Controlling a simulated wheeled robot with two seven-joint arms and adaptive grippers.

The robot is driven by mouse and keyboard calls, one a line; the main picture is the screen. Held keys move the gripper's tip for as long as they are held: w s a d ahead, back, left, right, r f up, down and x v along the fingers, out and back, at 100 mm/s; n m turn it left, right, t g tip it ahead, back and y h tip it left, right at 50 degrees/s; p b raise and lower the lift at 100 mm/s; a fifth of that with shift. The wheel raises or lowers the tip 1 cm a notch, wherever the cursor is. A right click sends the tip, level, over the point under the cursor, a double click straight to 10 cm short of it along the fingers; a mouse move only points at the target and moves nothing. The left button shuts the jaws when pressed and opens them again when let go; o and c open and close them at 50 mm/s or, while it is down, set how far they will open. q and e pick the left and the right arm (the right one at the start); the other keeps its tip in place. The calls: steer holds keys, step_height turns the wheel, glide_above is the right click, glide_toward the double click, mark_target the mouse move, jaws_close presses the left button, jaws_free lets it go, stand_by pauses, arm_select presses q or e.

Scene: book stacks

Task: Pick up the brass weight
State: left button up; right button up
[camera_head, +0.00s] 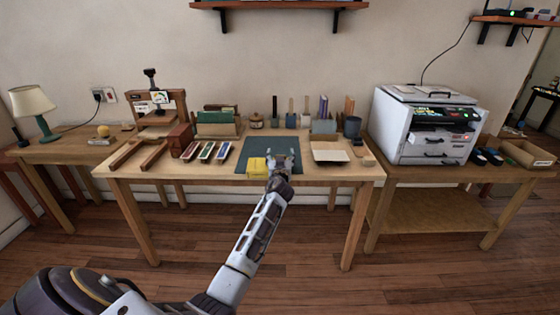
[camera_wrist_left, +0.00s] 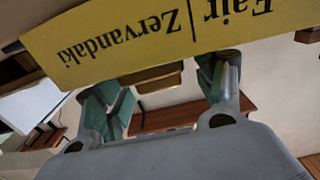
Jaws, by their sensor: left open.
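My left gripper (camera_head: 281,162) is over the dark green mat (camera_head: 262,150) on the middle table, its fingers apart and empty. In the left wrist view the gripper (camera_wrist_left: 163,92) also shows open. No brass weight can be made out for certain; a small rounded yellowish thing (camera_head: 103,131) on the left side table is too small to identify. A yellow lettered surface (camera_wrist_left: 150,35) crosses the top of the left wrist view. My right gripper is not in view.
A wooden press (camera_head: 157,105), several coloured strips (camera_head: 206,151) and a green box (camera_head: 215,124) stand left of the mat. A pale open tray (camera_head: 329,152) and dark cup (camera_head: 352,127) are to its right. A white printer (camera_head: 415,120) stands on the right table.

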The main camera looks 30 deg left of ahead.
arm_select(q)
steer(key=shift+d+r, duration=0.1)
steer(key=shift+c, duration=0.4)
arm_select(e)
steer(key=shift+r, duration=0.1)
arm_select(q)
steer(key=c, duration=1.3)
steer(key=shift+c, duration=0.2)
steer(key=shift+r+p, duration=0.3)
steer(key=shift+r, duration=0.55)
step_height(320, 180, up, 7)
steer(key=shift+f+p, duration=0.1)
steer(key=shift+p, duration=0.95)
steer(key=shift+r, duration=0.8)
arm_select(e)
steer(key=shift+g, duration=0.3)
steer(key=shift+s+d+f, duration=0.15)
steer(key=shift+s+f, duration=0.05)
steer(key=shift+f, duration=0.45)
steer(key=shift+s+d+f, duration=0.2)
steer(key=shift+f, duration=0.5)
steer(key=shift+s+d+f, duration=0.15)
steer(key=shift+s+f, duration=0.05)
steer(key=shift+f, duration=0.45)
